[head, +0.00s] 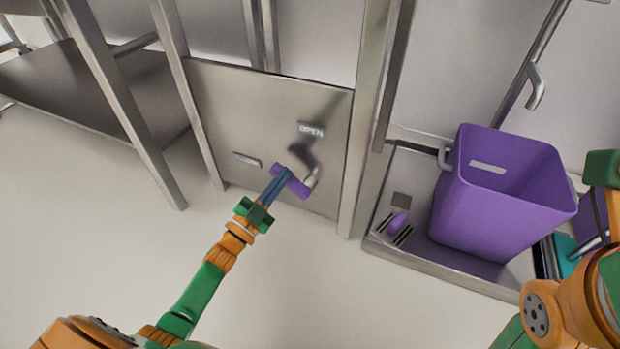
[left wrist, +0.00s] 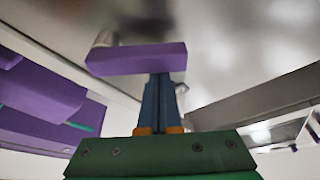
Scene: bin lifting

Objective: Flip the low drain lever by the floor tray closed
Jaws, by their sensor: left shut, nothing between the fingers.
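The drain lever has a purple handle (head: 297,187) on a short metal stub, low on a steel panel (head: 230,105) beside the floor tray (head: 455,264). A label above it reads OPEN. In the left wrist view the purple handle (left wrist: 137,59) lies across the picture just beyond my fingers. My left gripper (head: 281,174) is shut and empty, its blue fingertips at the handle's left end in the head view. It also shows in the left wrist view (left wrist: 160,80), with the tips against or just under the handle; contact is unclear. My right gripper cannot be made out.
A purple bin (head: 500,195) stands on the floor tray, with a small purple piece (head: 398,223) at the tray's left part. Steel posts (head: 365,120) flank the panel. A low steel shelf (head: 65,95) is at the left. The floor in front is clear.

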